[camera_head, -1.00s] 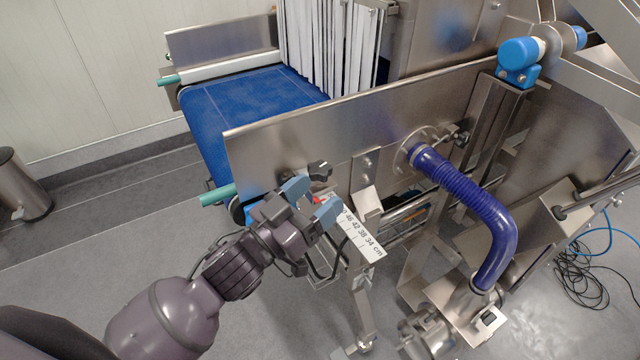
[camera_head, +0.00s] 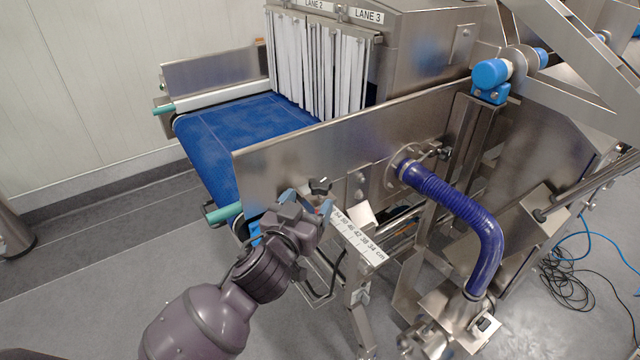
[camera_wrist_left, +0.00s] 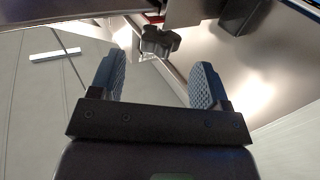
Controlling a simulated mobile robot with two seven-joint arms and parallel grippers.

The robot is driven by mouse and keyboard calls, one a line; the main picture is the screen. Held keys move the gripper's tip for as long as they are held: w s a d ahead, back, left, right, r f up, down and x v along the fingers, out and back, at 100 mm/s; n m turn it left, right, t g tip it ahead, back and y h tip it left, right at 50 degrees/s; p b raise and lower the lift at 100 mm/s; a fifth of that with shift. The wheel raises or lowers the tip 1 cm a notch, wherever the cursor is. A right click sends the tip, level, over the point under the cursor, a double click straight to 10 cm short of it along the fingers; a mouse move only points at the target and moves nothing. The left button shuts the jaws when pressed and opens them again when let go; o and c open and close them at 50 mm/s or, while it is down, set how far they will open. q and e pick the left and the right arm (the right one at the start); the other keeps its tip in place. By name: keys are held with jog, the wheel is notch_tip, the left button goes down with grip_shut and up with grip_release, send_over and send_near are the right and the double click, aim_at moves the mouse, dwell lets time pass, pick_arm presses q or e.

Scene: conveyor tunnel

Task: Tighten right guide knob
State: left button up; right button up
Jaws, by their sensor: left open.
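The black lobed guide knob (camera_head: 320,187) sits on the near steel side plate of the conveyor, above a white centimetre scale (camera_head: 358,238). My left gripper (camera_head: 306,200) is just below and in front of the knob, with blue fingertips. In the left wrist view the dark knob (camera_wrist_left: 160,41) lies beyond the fingertips, roughly midway between them. The left gripper (camera_wrist_left: 156,85) is open and empty, with a gap between its pads and the knob. My right gripper is in neither view.
The blue belt (camera_head: 235,125) runs into a tunnel behind white strip curtains (camera_head: 318,65). A purple hose (camera_head: 460,205) and its steel fittings stand to the right of the scale. A teal roller end (camera_head: 224,213) juts out left of my gripper. Cables lie on the floor at right.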

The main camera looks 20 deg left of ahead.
aim_at(313, 191)
pick_arm(q)
jog(key=w, duration=0.5)
jog(key=shift+w+d, duration=0.25)
jog(key=shift+d, duration=0.05)
jog(key=shift+w+p, duration=0.3)
jog(key=shift+w, duration=0.05)
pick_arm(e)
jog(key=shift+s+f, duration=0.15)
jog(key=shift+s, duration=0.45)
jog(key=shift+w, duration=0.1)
pick_arm(q)
jog(key=c, duration=0.9)
jog(key=shift+r+m+g+h+p, duration=0.15)
jog(key=shift+m+g+h+p, duration=0.15)
jog(key=shift+m+h+p, duration=1)
jog(key=shift+h, duration=1)
jog(key=shift+m+g, duration=0.3)
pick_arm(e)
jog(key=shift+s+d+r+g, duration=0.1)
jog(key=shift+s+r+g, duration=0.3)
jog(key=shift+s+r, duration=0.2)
